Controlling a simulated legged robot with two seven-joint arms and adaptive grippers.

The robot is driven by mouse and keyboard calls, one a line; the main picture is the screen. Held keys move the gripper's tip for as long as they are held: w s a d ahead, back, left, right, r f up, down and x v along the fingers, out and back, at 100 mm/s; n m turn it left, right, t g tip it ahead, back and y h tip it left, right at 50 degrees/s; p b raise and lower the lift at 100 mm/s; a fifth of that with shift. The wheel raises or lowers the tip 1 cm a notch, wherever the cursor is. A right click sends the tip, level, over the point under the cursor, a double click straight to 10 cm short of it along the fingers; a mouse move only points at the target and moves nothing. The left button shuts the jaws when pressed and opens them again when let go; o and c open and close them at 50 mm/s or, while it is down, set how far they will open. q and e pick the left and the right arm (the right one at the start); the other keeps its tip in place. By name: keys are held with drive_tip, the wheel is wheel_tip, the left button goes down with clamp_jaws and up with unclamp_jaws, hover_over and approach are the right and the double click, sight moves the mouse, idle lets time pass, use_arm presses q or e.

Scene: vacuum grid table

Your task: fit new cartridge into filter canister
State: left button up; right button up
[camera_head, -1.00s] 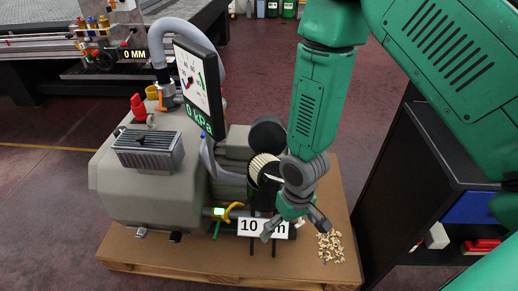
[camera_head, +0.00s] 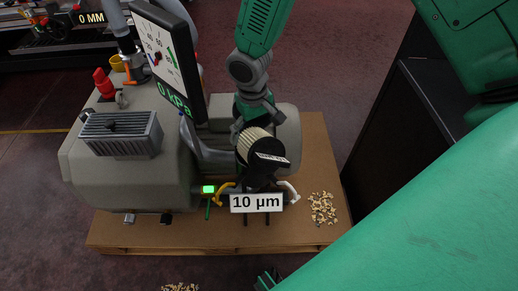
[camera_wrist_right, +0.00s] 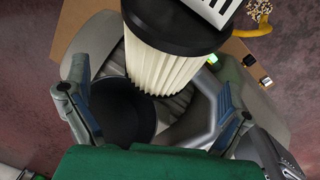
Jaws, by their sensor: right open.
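The cartridge (camera_head: 252,146), cream pleated with a black end cap, sits tilted above the white 10 µm sign (camera_head: 257,202) at the front of the grey machine. In the right wrist view the cartridge (camera_wrist_right: 160,62) hangs in from the top, between and beyond my fingers. My right gripper (camera_head: 257,118) is open just behind the cartridge in the head view; its spread fingers (camera_wrist_right: 152,112) show no grip on it. A dark round opening (camera_wrist_right: 122,110), perhaps the filter canister's, lies behind the cartridge. In the head view my arm and the cartridge hide that area. My left gripper is not identifiable.
The grey machine (camera_head: 130,175) stands on a wooden pallet (camera_head: 312,165). A gauge panel (camera_head: 165,60) reading 0 kPa rises beside my right arm. Pale scraps (camera_head: 322,208) lie on the pallet's right. A black cabinet (camera_head: 385,130) stands further right.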

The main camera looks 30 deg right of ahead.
drive_tip(key=shift+d+f, duration=0.1)
drive_tip(key=shift+f, duration=0.15)
drive_tip(key=f, duration=0.1)
drive_tip(key=f+b, duration=0.1)
drive_tip(key=f, duration=0.2)
drive_tip(key=shift+s+a+f, duration=0.35)
drive_tip(key=shift+a+f, duration=0.05)
drive_tip(key=shift+r, duration=0.1)
